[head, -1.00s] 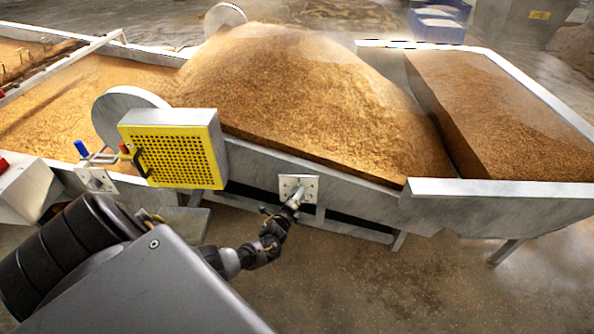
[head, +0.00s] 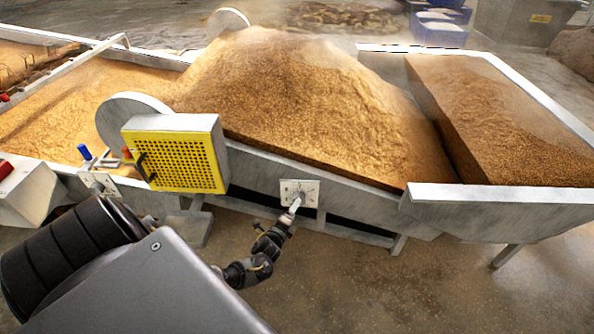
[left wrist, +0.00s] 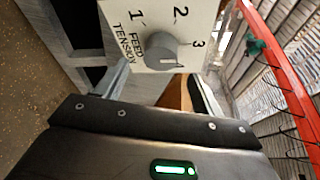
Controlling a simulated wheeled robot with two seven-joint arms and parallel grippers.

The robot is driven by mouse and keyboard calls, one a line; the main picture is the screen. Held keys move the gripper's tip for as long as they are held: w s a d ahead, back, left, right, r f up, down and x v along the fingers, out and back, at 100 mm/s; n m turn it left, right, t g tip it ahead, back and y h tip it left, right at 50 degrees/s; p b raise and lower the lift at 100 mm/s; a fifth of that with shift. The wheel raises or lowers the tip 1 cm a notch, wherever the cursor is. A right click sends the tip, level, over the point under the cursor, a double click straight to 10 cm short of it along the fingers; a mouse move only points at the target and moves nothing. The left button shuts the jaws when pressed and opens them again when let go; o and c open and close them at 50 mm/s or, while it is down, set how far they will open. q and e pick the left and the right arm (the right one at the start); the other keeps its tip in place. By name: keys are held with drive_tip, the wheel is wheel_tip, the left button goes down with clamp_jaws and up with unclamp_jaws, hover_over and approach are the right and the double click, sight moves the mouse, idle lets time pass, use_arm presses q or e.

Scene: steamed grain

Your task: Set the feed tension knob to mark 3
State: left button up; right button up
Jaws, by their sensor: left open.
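The feed tension knob (left wrist: 161,50) is a grey round dial on a white plate (left wrist: 146,54) marked 1, 2 and 3 in the left wrist view. A short pale line shows on the knob's face; I cannot tell surely which mark it points to. In the head view the plate (head: 312,188) sits on the hopper's front side. My left gripper (head: 295,206) is just in front of it, partly covering the knob. In the left wrist view my left gripper (left wrist: 160,78) is open, fingers apart on either side below the knob, with nothing between them. My right gripper is out of view.
The metal hopper (head: 470,193) holds heaped brown grain (head: 310,100). A yellow perforated guard (head: 175,155) stands left of the plate, with a blue-handled lever (head: 84,153) further left. The floor (head: 400,290) in front is clear.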

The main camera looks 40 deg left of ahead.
use_arm(q)
drive_tip(key=v, duration=0.5)
drive_tip(key=shift+s, duration=0.2)
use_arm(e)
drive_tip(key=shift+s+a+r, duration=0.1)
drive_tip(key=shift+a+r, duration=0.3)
use_arm(q)
drive_tip(key=shift+r+p, duration=0.1)
drive_tip(key=shift+p, duration=0.2)
